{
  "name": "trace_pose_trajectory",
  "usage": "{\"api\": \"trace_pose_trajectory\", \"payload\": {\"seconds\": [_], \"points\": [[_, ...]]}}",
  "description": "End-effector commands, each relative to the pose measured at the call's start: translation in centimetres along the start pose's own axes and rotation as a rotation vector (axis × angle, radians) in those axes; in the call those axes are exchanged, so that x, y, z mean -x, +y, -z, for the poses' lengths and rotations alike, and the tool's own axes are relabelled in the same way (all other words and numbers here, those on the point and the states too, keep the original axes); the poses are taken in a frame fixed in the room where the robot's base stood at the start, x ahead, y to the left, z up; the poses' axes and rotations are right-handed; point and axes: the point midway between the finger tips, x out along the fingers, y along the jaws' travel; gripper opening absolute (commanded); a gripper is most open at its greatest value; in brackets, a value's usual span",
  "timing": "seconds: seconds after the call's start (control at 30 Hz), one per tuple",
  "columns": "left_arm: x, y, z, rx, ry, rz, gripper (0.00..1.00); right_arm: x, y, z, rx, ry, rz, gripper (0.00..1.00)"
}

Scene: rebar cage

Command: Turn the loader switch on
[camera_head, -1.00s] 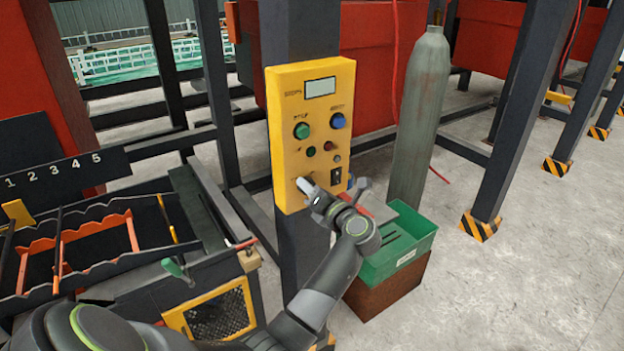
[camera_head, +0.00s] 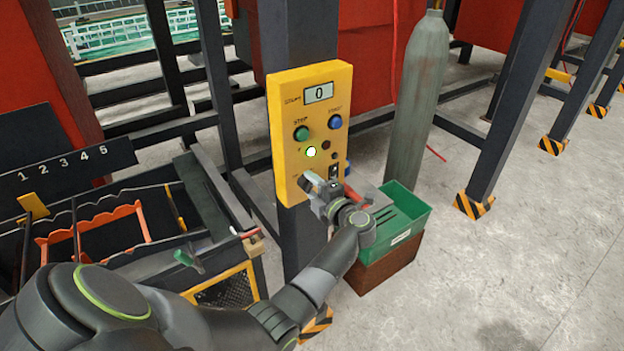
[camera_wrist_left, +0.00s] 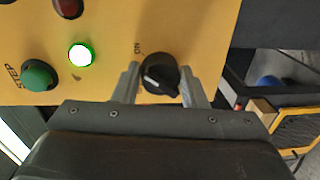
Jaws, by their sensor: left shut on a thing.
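The yellow control box (camera_head: 283,130) is fixed to a dark post. Its display (camera_head: 319,92) reads 0, and a small lamp (camera_head: 311,152) glows green; the lit lamp (camera_wrist_left: 81,55) also shows in the left wrist view. The loader switch (camera_wrist_left: 160,77) is a black rotary knob with a pale mark, with "ON" printed beside it. My left gripper (camera_head: 322,186) is at the lower part of the box. In the wrist view its two fingers (camera_wrist_left: 160,92) are shut on the knob, one on each side. The gripper hides the knob in the head view. My right gripper is not in view.
A green STEP button (camera_head: 301,133) and a blue button (camera_head: 335,122) sit above the gripper. A green bin (camera_head: 405,225) and a grey gas cylinder (camera_head: 415,120) stand to the right. A numbered rack (camera_head: 65,165) is at left. Floor at right is clear.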

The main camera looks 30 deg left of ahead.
Motion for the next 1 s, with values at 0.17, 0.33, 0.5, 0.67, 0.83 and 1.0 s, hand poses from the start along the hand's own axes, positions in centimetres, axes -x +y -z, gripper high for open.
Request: {"api": "trace_pose_trajectory", "payload": {"seconds": [0.17,0.33,0.5,0.67,0.83,1.0], "points": [[0.02,0.20,-0.06,-0.081,0.004,0.001,0.16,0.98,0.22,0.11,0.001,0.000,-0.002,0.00],[0.01,0.08,-0.07,-0.126,0.007,0.002,0.16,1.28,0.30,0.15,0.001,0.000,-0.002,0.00],[0.01,0.00,-0.08,-0.143,0.008,0.002,0.16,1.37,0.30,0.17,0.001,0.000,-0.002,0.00],[0.01,-0.03,-0.07,-0.146,0.008,0.002,0.16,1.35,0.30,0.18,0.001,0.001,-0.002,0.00],[0.00,-0.04,-0.06,-0.145,0.008,0.002,0.16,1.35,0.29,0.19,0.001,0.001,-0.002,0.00],[0.00,-0.04,-0.05,-0.145,0.009,0.002,0.57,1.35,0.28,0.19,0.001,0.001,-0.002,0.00]]}}
